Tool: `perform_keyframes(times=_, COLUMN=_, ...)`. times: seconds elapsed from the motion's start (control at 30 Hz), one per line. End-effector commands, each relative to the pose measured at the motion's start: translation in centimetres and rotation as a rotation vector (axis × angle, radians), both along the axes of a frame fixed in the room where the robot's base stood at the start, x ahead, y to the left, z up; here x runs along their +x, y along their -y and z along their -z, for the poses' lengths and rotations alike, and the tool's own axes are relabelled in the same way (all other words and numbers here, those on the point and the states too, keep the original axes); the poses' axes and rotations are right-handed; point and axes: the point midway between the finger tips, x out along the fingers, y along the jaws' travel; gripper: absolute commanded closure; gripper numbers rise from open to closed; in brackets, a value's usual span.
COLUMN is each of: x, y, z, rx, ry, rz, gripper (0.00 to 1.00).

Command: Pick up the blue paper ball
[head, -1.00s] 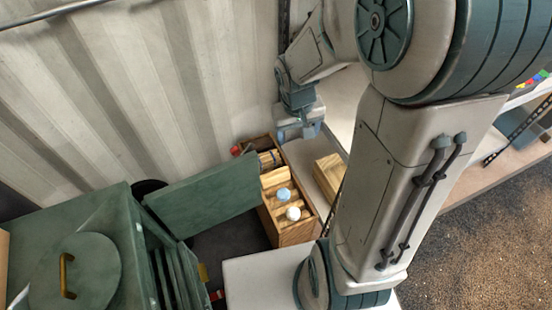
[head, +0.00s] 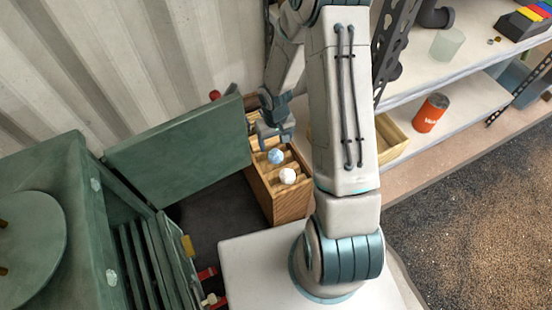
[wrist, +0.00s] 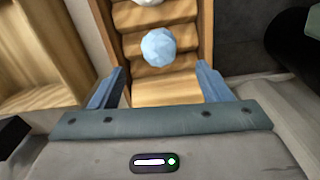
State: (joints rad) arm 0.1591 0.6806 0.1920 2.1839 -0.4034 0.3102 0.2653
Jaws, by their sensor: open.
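The blue paper ball (head: 276,156) lies on the slatted top of a wooden crate (head: 287,206), beside a white ball (head: 287,176). In the wrist view the blue ball (wrist: 158,47) sits on the ridged wood, just beyond and between the two blue fingers. My gripper (wrist: 163,85) is open and empty, with its fingers apart on either side of the crate's ridged strip. In the head view my gripper (head: 272,138) is just behind the blue ball. The white ball is cut off at the top of the wrist view (wrist: 147,2).
A green cabinet (head: 50,170) with an open door panel (head: 180,150) stands left of the crate. Shelves (head: 455,110) at right hold an orange can (head: 430,113) and a light wooden box (head: 388,138). A corrugated wall (head: 130,55) is behind.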

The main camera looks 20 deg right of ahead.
Motion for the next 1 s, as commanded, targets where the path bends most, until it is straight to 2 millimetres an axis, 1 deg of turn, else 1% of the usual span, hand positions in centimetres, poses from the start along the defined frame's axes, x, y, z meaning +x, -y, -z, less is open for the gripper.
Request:
perform_keyframes(times=0.03, x=0.0, y=0.0, z=1.2, rx=0.0, ry=-0.002, rz=-0.002, gripper=0.29)
perform_keyframes(times=0.1, x=0.0, y=-0.1, z=1.9, rx=0.0, ry=-0.001, rz=-0.002, gripper=0.29)
perform_keyframes(times=0.37, x=0.0, y=0.0, z=3.4, rx=-0.001, ry=0.0, rz=-0.001, gripper=0.29)
perform_keyframes(times=0.63, x=0.0, y=0.1, z=7.3, rx=0.0, ry=-0.002, rz=-0.002, gripper=0.29)
perform_keyframes(times=0.7, x=0.0, y=0.1, z=7.7, rx=0.0, ry=0.0, rz=0.0, gripper=0.29)
perform_keyframes(times=0.9, x=0.0, y=0.1, z=7.6, rx=0.0, ry=0.001, rz=0.0, gripper=0.29)
perform_keyframes(times=0.97, x=0.0, y=0.1, z=7.6, rx=0.0, ry=0.001, rz=0.0, gripper=0.46)
perform_keyframes(times=1.0, x=0.0, y=0.1, z=7.6, rx=0.0, ry=0.001, rz=0.0, gripper=0.57)
